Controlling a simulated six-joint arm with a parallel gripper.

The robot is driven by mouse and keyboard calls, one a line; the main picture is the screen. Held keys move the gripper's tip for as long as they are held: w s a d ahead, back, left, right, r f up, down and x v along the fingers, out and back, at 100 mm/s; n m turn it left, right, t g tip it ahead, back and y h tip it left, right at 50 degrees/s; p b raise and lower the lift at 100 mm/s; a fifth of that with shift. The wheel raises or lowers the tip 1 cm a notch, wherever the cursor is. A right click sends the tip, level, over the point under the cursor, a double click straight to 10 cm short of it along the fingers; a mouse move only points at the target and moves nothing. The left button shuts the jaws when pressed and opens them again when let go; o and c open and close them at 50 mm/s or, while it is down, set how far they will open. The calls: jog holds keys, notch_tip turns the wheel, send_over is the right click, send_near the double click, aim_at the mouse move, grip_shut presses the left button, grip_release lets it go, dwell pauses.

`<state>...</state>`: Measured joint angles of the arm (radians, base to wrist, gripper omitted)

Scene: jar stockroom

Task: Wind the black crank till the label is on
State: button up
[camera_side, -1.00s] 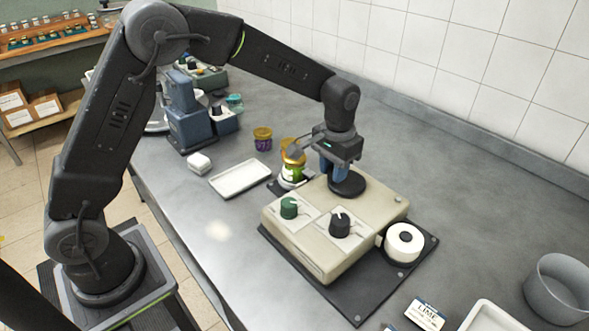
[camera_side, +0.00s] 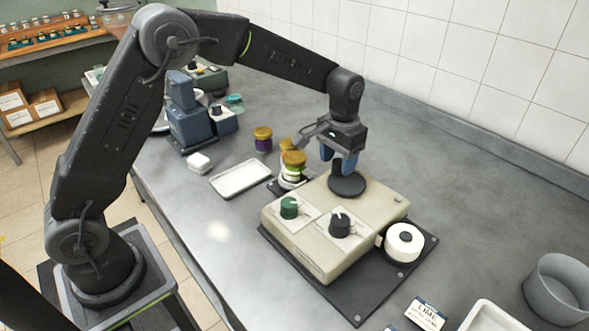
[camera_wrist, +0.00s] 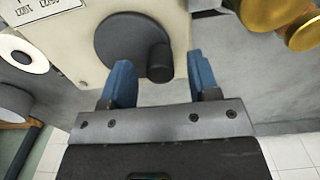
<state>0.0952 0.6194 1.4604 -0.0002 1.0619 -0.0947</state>
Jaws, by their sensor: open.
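The black crank is a dark disc (camera_side: 348,186) with an upright stub handle, on top of a beige machine (camera_side: 316,246). In the wrist view the disc (camera_wrist: 121,36) and its handle (camera_wrist: 160,62) show clearly. My gripper (camera_side: 338,163) is over the crank with its blue fingers apart. In the wrist view my gripper (camera_wrist: 161,76) has a finger on each side of the handle's line, with gaps on both sides. How far the tips are above the handle is hard to tell. A gold-lidded jar (camera_side: 293,169) sits at the machine's back left, its label partly hidden.
A green knob (camera_side: 290,207) and a black knob (camera_side: 340,224) are on the machine's front. A white roll (camera_side: 405,243) is at its right. A purple jar (camera_side: 263,142) and white tray (camera_side: 240,179) stand behind left.

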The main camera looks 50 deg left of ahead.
jog(key=shift+r, duration=3.6)
jog(key=shift+s+r, duration=0.15)
jog(key=shift+r, duration=0.05)
jog(key=s+a+r+t, duration=0.3)
jog(key=s+r, duration=0.6)
jog(key=s, duration=0.5)
jog(key=s+a+f+t, duration=0.1)
jog(key=s, duration=0.6)
jog(key=s+f+t, duration=0.1)
jog(key=s+f, duration=0.1)
jog(key=s, duration=0.6)
jog(key=shift+a+f+t, duration=0.25)
jog(key=shift+a+t, duration=0.05)
jog(key=shift+a, duration=0.05)
